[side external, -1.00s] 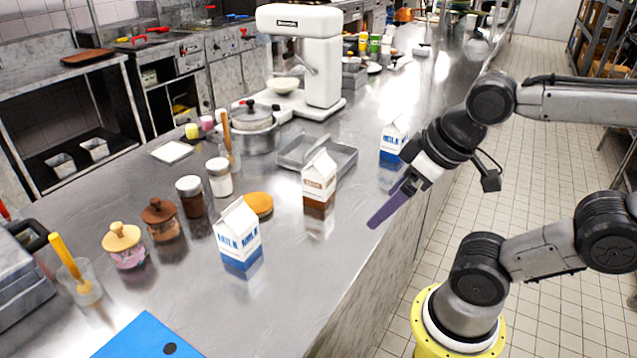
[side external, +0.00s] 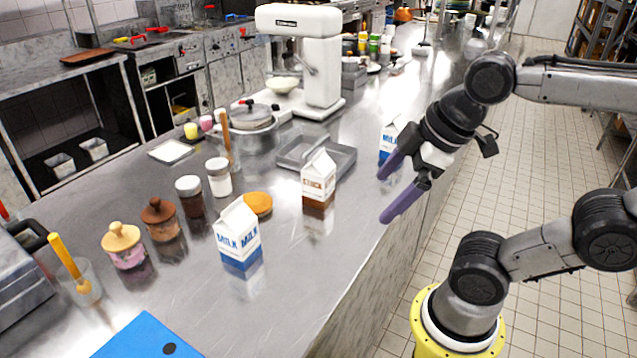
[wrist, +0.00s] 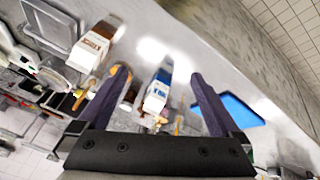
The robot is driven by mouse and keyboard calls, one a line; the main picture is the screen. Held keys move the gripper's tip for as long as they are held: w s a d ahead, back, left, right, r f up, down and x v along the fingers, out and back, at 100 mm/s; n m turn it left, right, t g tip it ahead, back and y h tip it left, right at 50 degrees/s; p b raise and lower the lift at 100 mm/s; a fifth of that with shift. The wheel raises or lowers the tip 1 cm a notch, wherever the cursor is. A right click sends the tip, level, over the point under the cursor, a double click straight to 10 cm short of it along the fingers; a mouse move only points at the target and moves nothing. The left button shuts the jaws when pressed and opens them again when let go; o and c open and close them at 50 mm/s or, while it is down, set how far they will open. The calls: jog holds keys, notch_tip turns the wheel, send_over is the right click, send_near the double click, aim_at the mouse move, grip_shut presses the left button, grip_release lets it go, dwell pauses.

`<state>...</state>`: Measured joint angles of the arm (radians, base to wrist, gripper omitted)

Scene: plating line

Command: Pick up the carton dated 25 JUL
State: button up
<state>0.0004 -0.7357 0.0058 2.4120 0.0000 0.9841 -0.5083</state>
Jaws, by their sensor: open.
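Three cartons stand upright on the steel counter. A blue-and-white milk carton (side external: 238,234) is nearest the side camera. A brown-and-white carton (side external: 319,180) stands in the middle, and another blue-and-white carton (side external: 389,140) is farther back, partly hidden by my gripper. No date can be read on any carton. My gripper (side external: 388,196) is open and empty above the counter's right edge, with purple fingers apart. In the wrist view, a blue-and-white carton (wrist: 157,92) shows between the fingers at a distance, and the brown carton (wrist: 95,46) lies left of them.
A metal tray (side external: 345,160) lies behind the brown carton. Several jars, including a white-lidded one (side external: 219,178), and a tan round item (side external: 258,204) stand left of the cartons. A blue board (side external: 150,338) lies at the front. The counter right of the near carton is clear.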

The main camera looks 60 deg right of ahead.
jog(key=w+d+r+n+g, duration=0.1)
jog(key=w+d+r+n, duration=0.1)
jog(key=w+r+n, duration=0.5)
jog(key=n+g, duration=0.4)
jog(key=n, duration=0.2)
send_near(320, 158)
jog(key=shift+w+a+f, duration=0.2)
jog(key=shift+a, duration=0.35)
jog(key=f, duration=0.6)
jog(key=d+f, duration=0.1)
jog(key=f, duration=0.2)
jog(key=shift+a+f, duration=0.1)
jog(key=shift+f, duration=3.05)
jog(key=shift+c, duration=0.3)
jog(key=shift+w+r, duration=0.1)
grip_shut()
